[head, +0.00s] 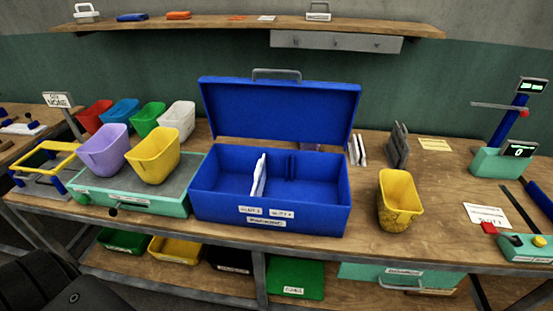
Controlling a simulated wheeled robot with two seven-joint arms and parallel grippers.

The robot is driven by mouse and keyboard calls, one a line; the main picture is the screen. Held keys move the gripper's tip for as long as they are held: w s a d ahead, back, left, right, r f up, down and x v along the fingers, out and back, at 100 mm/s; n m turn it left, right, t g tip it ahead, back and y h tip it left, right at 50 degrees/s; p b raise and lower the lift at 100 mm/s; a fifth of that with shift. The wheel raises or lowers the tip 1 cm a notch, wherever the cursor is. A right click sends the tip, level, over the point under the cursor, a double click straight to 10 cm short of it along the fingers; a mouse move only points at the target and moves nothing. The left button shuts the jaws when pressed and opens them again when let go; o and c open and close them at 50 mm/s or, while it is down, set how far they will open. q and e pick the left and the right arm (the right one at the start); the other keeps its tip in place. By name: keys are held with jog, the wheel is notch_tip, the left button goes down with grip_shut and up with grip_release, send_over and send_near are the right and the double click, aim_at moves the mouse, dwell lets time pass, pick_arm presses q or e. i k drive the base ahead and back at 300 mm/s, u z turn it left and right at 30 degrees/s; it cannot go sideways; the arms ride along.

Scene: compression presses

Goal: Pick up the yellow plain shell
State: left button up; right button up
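A yellow shell (154,157) with smooth, plain-looking sides stands on the grey top of the green tray-like base (128,203) at the left of the bench. It touches or nearly touches the purple shell (103,153) on its left. A second yellow shell (399,203) stands alone on the bench right of the blue box; its lower sides look patterned. Neither of my grippers shows in the head view. A dark part, likely mine, fills the lower left corner.
An open blue box (270,223) with dividers stands mid-bench, its lid raised. Red (92,115), blue (121,112), green (147,118) and white (178,121) shells stand behind the yellow and purple ones. A green scale (498,162) is at right.

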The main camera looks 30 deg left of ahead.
aim_at(158, 157)
jog(key=u, duration=1.6)
jog(key=k, duration=0.5)
jog(key=z, duration=0.55)
jog(key=k, duration=0.8)
jog(key=u, duration=0.3)
jog(key=i, duration=0.55)
jog(key=u, duration=0.5)
jog(key=i, duration=0.75)
jog(key=z, duration=0.75)
jog(key=i, duration=0.4)
jog(key=z, duration=0.5)
